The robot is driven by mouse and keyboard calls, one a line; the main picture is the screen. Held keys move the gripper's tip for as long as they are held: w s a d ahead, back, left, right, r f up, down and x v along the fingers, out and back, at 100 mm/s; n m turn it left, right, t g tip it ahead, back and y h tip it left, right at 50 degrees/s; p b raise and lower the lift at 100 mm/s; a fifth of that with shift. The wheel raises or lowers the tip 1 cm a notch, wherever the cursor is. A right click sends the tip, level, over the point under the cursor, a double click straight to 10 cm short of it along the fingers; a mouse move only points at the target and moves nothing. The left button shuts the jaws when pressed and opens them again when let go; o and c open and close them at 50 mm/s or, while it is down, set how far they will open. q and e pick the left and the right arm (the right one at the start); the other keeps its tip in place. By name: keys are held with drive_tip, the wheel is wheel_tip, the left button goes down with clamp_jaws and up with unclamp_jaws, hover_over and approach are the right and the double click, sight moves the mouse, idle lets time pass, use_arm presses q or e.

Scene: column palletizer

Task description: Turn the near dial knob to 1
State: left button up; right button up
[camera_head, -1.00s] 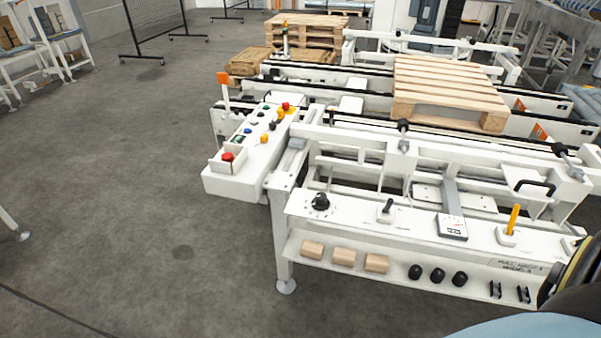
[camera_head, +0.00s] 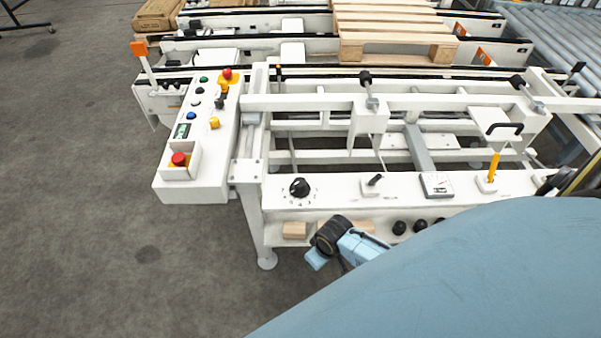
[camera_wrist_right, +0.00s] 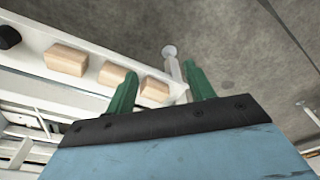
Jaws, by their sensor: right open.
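The near dial knob (camera_head: 299,187) is black and sits on the left end of the white front panel (camera_head: 335,189), with a ring of small marks around it. Its pointer setting is too small to read. My right arm reaches in from the lower right, its wrist (camera_head: 332,236) below and right of the knob, in front of the lower shelf. In the right wrist view my right gripper (camera_wrist_right: 160,68) has its two green fingers apart with nothing held between them. The knob is not in that view. My left gripper is not in view.
Wooden blocks (camera_head: 295,230) and black knobs (camera_head: 399,228) lie on the shelf (camera_head: 277,240) under the panel. A small lever (camera_head: 375,180), a gauge (camera_head: 437,185) and a yellow handle (camera_head: 493,167) stand right of the dial. A button box (camera_head: 199,160) juts out at left.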

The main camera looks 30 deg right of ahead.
drive_tip(key=p, duration=0.1)
approach(300, 182)
drive_tip(key=s+a+f, duration=0.4)
drive_tip(key=f, duration=0.3)
drive_tip(key=w+d+r+g, duration=0.1)
drive_tip(key=w+d+r, duration=0.15)
drive_tip(key=r, duration=0.35)
drive_tip(key=w+d+r+g, duration=0.1)
drive_tip(key=w+r, duration=0.2)
drive_tip(key=r, duration=0.3)
wheel_tip(300, 182, down, 12)
drive_tip(key=shift+d+f+b, duration=0.15)
drive_tip(key=shift+f+b, duration=0.05)
drive_tip(key=shift+b, duration=0.95)
drive_tip(key=shift+f, duration=0.5)
drive_tip(key=c, duration=1)
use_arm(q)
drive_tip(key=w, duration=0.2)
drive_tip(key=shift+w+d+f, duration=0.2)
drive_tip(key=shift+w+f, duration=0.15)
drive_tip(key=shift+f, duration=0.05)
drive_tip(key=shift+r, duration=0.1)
use_arm(e)
drive_tip(key=shift+n, duration=0.3)
